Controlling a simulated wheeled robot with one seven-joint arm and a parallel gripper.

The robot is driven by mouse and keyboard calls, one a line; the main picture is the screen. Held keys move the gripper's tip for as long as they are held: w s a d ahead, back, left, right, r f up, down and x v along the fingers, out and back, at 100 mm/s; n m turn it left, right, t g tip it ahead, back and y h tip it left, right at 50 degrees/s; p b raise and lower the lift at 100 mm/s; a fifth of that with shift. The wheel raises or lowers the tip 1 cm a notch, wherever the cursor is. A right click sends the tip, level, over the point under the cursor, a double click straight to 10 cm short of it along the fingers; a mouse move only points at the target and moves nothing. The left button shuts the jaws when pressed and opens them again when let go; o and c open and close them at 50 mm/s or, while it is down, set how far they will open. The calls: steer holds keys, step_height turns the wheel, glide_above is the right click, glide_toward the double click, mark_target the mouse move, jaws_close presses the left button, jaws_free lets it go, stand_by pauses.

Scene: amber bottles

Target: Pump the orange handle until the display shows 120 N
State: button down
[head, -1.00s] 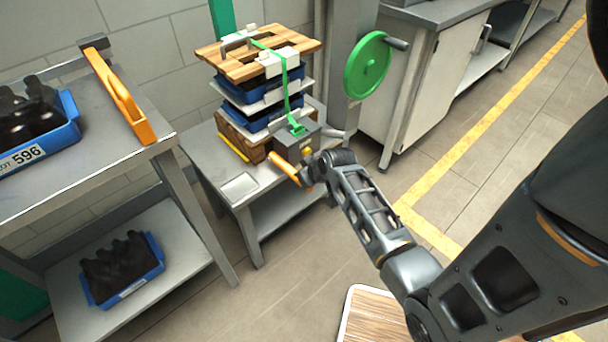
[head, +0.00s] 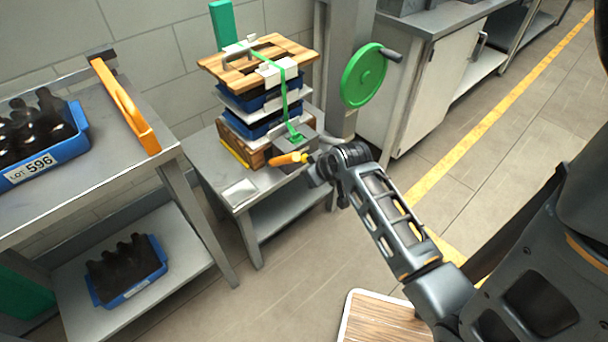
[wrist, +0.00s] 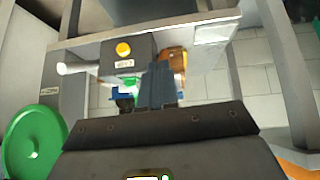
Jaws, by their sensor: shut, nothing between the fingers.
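The orange handle (head: 287,159) sticks out at the front of a grey box (head: 305,146) on the small grey bench, beside the strapped stack. It lies nearly level in the head view. My gripper (head: 315,172) is close to the handle's right end; I cannot tell whether they touch. In the wrist view my gripper's narrow fingers (wrist: 162,86) are shut together with nothing between them. The orange handle (wrist: 173,62) shows just behind and to the right of them. The grey box (wrist: 140,52) carries a round amber part and a small panel whose text is too blurred to read.
A green handwheel (head: 364,76) stands right of the stack (head: 262,88) of blue crates under a wooden board. A white card (head: 239,192) lies on the bench. At left, a table holds a blue crate (head: 72,150) of dark bottles and an orange bar (head: 124,105).

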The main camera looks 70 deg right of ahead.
steer(key=shift+v, duration=1.35)
stand_by(1.1)
steer(key=s+a+r+n+t, duration=0.2)
steer(key=s+a, duration=0.1)
steer(key=a, duration=0.6)
steer(key=s+a+r+n+t, duration=0.2)
steer(key=a+r, duration=0.1)
steer(key=a, duration=0.6)
steer(key=s+a+r+n+t+y, duration=0.2)
steer(key=s+a+r+t+y, duration=0.2)
steer(key=s+a+r, duration=0.4)
steer(key=a+r, duration=0.5)
steer(key=r, duration=0.1)
steer(key=shift+s+a+r+n+t+y, duration=0.2)
steer(key=shift+a+r+n+t+y, duration=0.1)
steer(key=shift+r+t, duration=0.1)
